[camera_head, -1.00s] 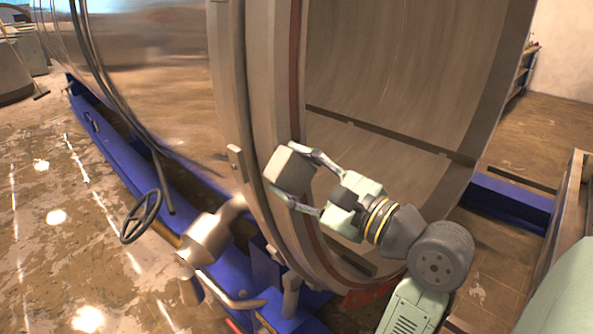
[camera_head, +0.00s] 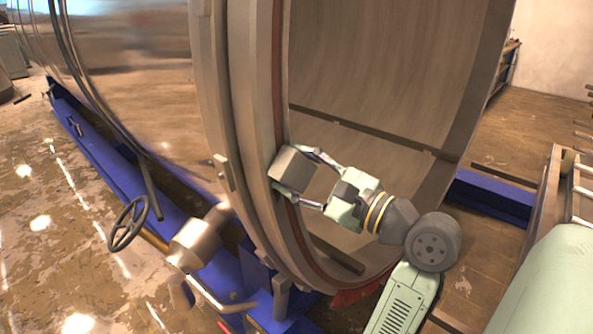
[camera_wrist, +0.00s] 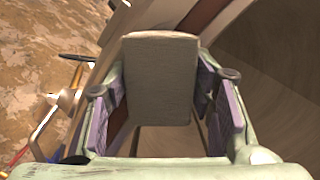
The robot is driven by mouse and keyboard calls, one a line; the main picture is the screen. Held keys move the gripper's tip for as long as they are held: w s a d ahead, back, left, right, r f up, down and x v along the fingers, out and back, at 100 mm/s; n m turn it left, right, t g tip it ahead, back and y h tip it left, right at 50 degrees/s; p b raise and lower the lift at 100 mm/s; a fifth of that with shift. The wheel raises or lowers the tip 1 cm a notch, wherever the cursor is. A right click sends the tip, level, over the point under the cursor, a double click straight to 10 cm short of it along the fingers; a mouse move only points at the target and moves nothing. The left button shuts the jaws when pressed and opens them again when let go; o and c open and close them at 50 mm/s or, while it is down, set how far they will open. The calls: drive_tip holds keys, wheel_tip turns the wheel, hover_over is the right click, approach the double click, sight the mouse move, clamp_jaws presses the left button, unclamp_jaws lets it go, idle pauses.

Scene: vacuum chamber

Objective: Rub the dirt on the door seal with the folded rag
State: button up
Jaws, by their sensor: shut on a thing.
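The folded rag (camera_head: 292,171) is a grey-beige block between the fingers of my gripper (camera_head: 299,178). It also shows in the wrist view (camera_wrist: 160,80), with a finger on each side. My gripper is shut on it and holds it at the lower part of the chamber's round rim. The door seal (camera_head: 279,85) is a reddish-brown band running along that rim. The rag covers part of the band, and I cannot tell whether it touches it. Seal also shows behind the rag in the wrist view (camera_wrist: 203,17). I cannot make out any dirt on the seal.
The open chamber (camera_head: 375,75) has a curved inner wall. A handwheel (camera_head: 128,223), a metal cylinder (camera_head: 200,237) and a blue frame (camera_head: 165,200) stand at the lower left. A pale green rounded body (camera_head: 550,285) is at the lower right.

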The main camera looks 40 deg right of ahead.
drive_tip(key=shift+s+d+p, duration=0.2)
drive_tip(key=shift+s+p, duration=0.1)
drive_tip(key=shift+s, duration=2.6)
drive_tip(key=s, duration=0.3)
drive_tip(key=shift+d, duration=0.15)
drive_tip(key=w+a+f+n+g+b, duration=0.1)
drive_tip(key=w+a+f+n+b, duration=0.2)
drive_tip(key=w+n+b, duration=0.3)
drive_tip(key=shift+w+a+f+n+b, duration=0.25)
drive_tip(key=shift+a+n+b, duration=0.8)
drive_tip(key=shift+n, duration=0.65)
drive_tip(key=shift+w+d, duration=0.1)
drive_tip(key=shift+w, duration=0.85)
